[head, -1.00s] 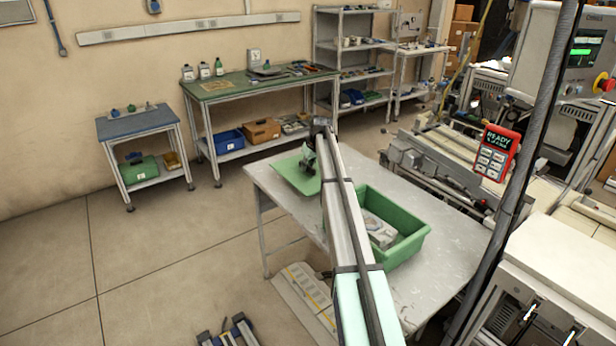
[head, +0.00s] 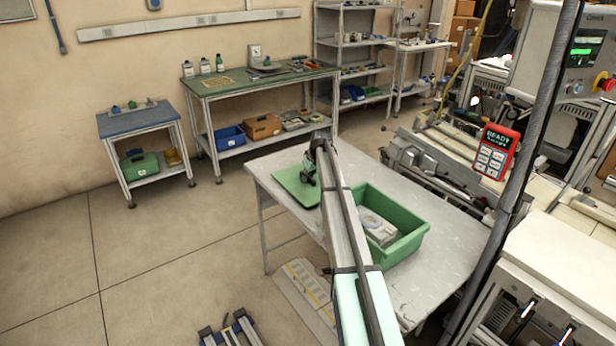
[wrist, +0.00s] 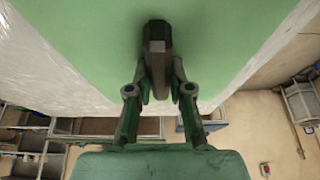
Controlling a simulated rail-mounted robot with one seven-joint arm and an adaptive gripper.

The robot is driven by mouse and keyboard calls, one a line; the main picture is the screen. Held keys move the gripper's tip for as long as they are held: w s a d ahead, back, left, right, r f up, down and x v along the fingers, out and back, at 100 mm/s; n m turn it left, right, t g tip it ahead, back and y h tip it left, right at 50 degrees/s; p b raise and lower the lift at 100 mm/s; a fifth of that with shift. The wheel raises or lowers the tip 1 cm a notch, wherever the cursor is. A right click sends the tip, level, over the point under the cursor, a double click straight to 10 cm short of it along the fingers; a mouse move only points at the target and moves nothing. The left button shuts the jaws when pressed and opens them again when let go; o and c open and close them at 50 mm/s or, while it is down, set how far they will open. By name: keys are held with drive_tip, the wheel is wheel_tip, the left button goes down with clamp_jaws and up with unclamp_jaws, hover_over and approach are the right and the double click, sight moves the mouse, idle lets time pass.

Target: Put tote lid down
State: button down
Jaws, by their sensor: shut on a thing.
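The green tote lid (head: 291,187) is at the far left end of the grey table, looking level and at or very near the tabletop; I cannot tell whether it fully touches. My gripper (head: 308,172) is over the lid, partly hidden by my arm in the head view. In the wrist view, my gripper (wrist: 158,88) is shut on the dark handle (wrist: 157,50) of the green lid (wrist: 95,45). The open green tote (head: 408,248) stands to the right on the same table, with grey and white items inside.
The grey table (head: 445,270) has bare surface around the tote and beside the lid. A green-topped workbench (head: 225,88) and a small blue-topped table (head: 135,122) stand behind. Machinery (head: 440,165) and a dark post (head: 530,150) are on the right.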

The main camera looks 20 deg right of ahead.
drive_tip(key=c, duration=1.1)
unclamp_jaws()
drive_tip(key=shift+o, duration=0.2)
drive_tip(key=a+b+v, duration=0.1)
drive_tip(key=b+v, duration=0.2)
drive_tip(key=v, duration=0.9)
drive_tip(key=shift+d+r, duration=0.15)
drive_tip(key=shift+d, duration=0.3)
